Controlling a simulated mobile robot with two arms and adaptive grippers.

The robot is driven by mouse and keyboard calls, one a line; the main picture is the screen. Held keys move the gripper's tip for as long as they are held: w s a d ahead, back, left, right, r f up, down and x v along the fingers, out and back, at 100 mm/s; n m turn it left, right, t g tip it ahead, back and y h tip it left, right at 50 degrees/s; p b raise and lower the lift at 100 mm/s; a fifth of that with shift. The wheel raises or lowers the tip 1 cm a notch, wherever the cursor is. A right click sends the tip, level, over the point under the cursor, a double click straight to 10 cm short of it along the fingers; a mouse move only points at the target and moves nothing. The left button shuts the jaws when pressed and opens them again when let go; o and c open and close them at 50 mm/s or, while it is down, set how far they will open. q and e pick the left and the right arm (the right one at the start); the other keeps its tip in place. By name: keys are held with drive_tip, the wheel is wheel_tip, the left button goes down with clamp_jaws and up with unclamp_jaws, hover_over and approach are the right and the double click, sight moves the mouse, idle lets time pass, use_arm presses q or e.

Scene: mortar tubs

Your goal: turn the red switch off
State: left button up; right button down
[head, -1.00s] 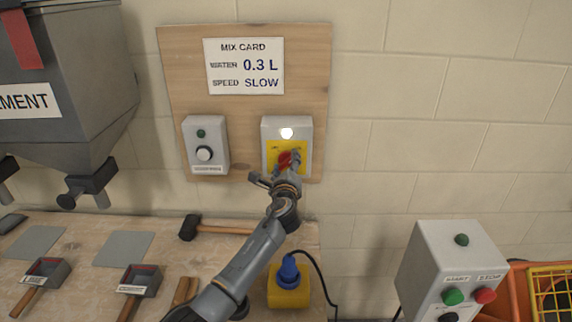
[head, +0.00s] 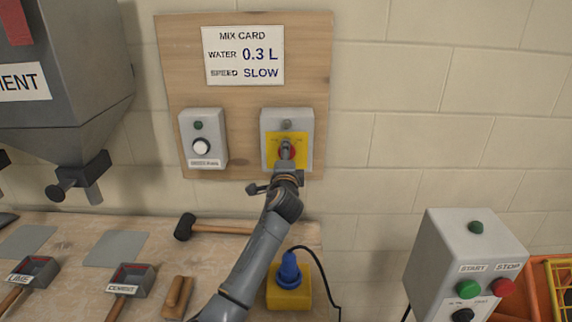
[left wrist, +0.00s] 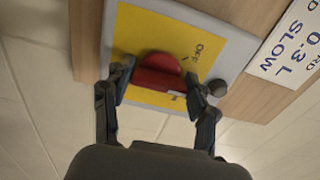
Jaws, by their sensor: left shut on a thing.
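The red switch (head: 289,151) is a rotary knob on a yellow plate (head: 272,160) on a grey box, fixed to the wooden board. In the head view my left gripper (head: 287,158) is in front of it and hides much of it. The left wrist view shows the red knob (left wrist: 158,74) between the fingers of my left gripper (left wrist: 155,90), which is shut on it. The word "OFF" shows on the plate near the knob. The lamp (head: 287,125) above the switch is grey and unlit. My right gripper is not in view.
A second grey box (head: 203,138) with a white knob is left of the switch box. A mix card (head: 243,55) hangs above. Below are a bench with a mallet (head: 215,227), scoops and a yellow box with a blue plug (head: 289,272). A start/stop box (head: 465,260) stands at right.

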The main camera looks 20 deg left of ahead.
use_arm(q)
drive_tip(key=n+b, duration=0.2)
drive_tip(key=n, duration=0.1)
drive_tip(key=n+b, duration=0.1)
drive_tip(key=shift+f+n, duration=0.25)
drive_tip(key=shift+n, duration=0.05)
drive_tip(key=shift+n+b, duration=1.1)
drive_tip(key=shift+n, duration=0.9)
drive_tip(key=shift+r, duration=0.1)
drive_tip(key=o, duration=1.2)
drive_tip(key=shift+c, duration=0.2)
drive_tip(key=v, duration=0.7)
drive_tip(key=shift+s, duration=0.25)
